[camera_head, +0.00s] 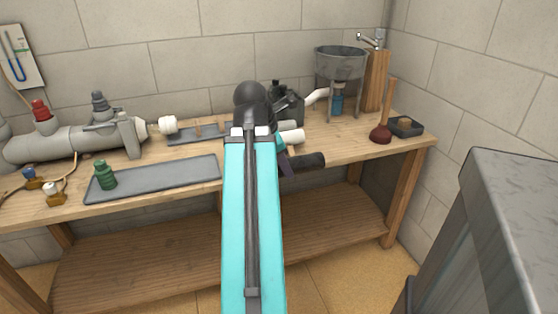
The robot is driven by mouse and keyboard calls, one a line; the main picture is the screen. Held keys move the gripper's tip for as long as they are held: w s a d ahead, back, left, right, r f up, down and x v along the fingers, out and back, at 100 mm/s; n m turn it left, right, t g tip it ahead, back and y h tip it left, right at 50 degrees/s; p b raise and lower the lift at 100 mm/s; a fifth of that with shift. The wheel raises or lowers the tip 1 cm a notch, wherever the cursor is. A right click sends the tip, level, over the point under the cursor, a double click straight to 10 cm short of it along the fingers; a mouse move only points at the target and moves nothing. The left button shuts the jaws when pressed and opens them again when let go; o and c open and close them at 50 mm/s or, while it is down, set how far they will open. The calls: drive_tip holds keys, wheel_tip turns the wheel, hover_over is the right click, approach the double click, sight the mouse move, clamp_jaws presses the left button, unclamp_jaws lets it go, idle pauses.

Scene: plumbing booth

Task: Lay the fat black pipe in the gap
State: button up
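A fat black pipe (308,160) lies roughly level over the front edge of the bench, right of my arm; its left part is hidden. My gripper (286,162) is mostly hidden behind my teal arm. A dark finger-like part shows at the black pipe's left end, but I cannot tell whether it grips the pipe. A grey pipe assembly (70,145) on the left ends in a white fitting (167,125). A white bent pipe (317,96) shows beside the sink stand. The space between these two is partly hidden by my arm.
A grey tray (150,180) holds a green bottle-shaped part (105,175). A grey cabinet (515,200) is nearby.

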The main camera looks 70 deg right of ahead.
drive_tip(key=w+a+f+n, duration=0.1)
drive_tip(key=w+a, duration=0.5)
drive_tip(key=w, duration=0.5)
drive_tip(key=w+a+f+t, duration=0.1)
drive_tip(key=w+a, duration=0.5)
drive_tip(key=w, duration=0.5)
drive_tip(key=w+a+f+n, duration=0.1)
drive_tip(key=w+a, duration=0.4)
drive_tip(key=w, duration=0.5)
drive_tip(key=w+a+f, duration=0.1)
drive_tip(key=w+a, duration=0.4)
drive_tip(key=a, duration=0.6)
drive_tip(key=w+a+f+n, duration=0.1)
drive_tip(key=w+a, duration=0.4)
drive_tip(key=a, duration=0.7)
drive_tip(key=w+a+f+n, duration=0.1)
drive_tip(key=w+a, duration=0.4)
drive_tip(key=a, duration=0.6)
drive_tip(key=shift+w+a+f+t, duration=0.3)
drive_tip(key=shift+w+a+f, duration=0.05)
drive_tip(key=shift+f, duration=0.3)
drive_tip(key=shift+a, duration=0.15)
